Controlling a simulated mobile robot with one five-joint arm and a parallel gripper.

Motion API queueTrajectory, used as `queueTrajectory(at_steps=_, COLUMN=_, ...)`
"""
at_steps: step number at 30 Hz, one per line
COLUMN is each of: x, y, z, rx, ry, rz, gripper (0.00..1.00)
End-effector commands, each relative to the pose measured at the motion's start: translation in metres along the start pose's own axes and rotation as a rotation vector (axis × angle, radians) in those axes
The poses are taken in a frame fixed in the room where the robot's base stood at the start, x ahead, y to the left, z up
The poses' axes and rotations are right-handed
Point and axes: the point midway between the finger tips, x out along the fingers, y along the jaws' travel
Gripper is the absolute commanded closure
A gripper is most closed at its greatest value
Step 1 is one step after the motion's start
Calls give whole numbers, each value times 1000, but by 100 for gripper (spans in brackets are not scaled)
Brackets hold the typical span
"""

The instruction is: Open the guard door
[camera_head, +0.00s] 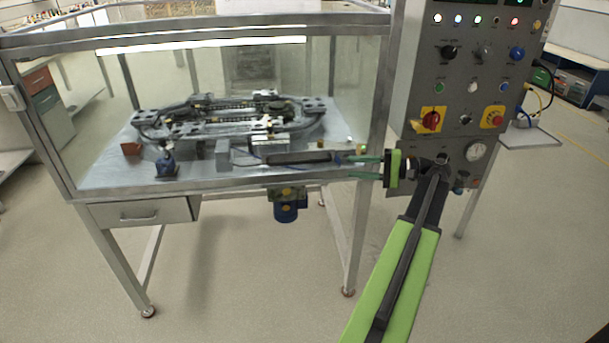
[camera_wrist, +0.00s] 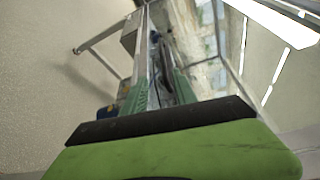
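The guard door (camera_head: 75,110) is a clear panel in a grey metal frame on the front of the enclosure. It appears shut, its lower rail running along the table's front edge. A long dark bar (camera_head: 298,158), seemingly its handle, lies low on the front; it also shows in the wrist view (camera_wrist: 166,62). My gripper (camera_head: 350,168) has green fingers pointing left, just right of the bar's right end. The fingers are apart with nothing visibly clamped. In the wrist view, my gripper (camera_wrist: 160,80) points along the rail and bar; contact cannot be told.
A grey control panel (camera_head: 470,75) with lamps and knobs stands close above my wrist at the right. A drawer (camera_head: 140,213) and a blue motor (camera_head: 286,208) hang below the enclosure. A track (camera_head: 230,115) sits inside. The floor in front is clear.

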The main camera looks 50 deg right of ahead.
Motion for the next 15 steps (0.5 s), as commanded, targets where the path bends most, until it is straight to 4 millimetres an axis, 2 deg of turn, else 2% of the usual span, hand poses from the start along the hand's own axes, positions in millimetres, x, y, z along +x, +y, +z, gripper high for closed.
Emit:
queueTrajectory(at_steps=1, x=-10, y=0, z=-2, rx=-1, ry=9, rz=-15, gripper=66)
queueTrajectory(at_steps=3, x=-15, y=-2, z=-2, rx=-3, ry=13, rz=-26, gripper=66)
queueTrajectory(at_steps=7, x=-9, y=-3, z=-1, rx=-3, ry=12, rz=-26, gripper=66)
queueTrajectory(at_steps=11, x=11, y=-2, z=0, rx=-3, ry=11, rz=-24, gripper=66)
queueTrajectory(at_steps=15, x=46, y=-2, z=0, rx=-3, ry=8, rz=-23, gripper=66)
